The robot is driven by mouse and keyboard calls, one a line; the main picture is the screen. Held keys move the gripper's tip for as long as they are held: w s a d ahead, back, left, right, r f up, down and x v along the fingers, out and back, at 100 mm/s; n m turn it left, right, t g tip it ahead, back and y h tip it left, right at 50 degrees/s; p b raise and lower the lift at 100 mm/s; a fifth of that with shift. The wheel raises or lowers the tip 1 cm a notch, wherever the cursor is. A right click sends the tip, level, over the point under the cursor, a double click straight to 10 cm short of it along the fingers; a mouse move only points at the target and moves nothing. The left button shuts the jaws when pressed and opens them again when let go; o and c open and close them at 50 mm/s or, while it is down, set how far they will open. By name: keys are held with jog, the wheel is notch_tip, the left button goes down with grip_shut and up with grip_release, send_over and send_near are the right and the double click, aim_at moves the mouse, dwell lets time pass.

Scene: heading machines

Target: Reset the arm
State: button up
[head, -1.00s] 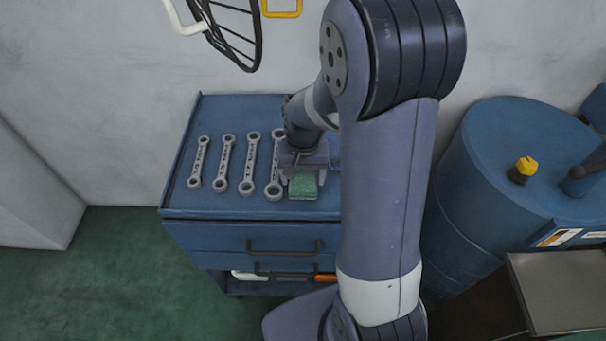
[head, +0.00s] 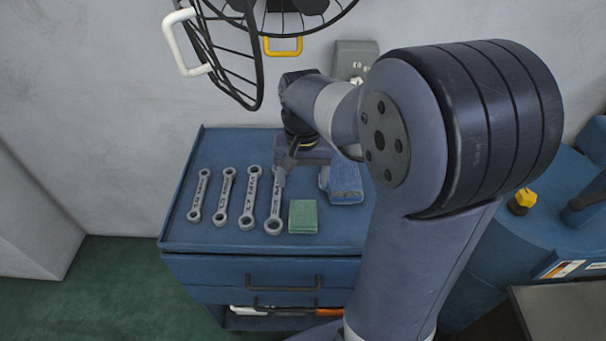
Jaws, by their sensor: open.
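My gripper (head: 303,176) hangs above the back part of the blue tool cabinet (head: 240,240), pointing down, with its fingers apart and nothing seen between them. A green block (head: 303,217) lies on the cabinet top, in front of the gripper and apart from it. My arm reaches in from the lower right and bends over the cabinet's right side, hiding part of its top.
Several wrenches (head: 226,195) lie in a row left of the green block. A blue block (head: 345,183) lies to the right, beside my arm. A black wire-cage fan (head: 230,60) hangs above on the wall. A blue drum (head: 480,255) stands at right.

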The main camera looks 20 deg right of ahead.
aim_at(303, 212)
dwell(0.3)
notch_tip(303, 212, down, 12)
jog(key=shift+r, duration=0.1)
jog(key=shift+w+r, duration=0.1)
jog(key=shift+r, duration=1.2)
jog(key=shift+f, duration=0.1)
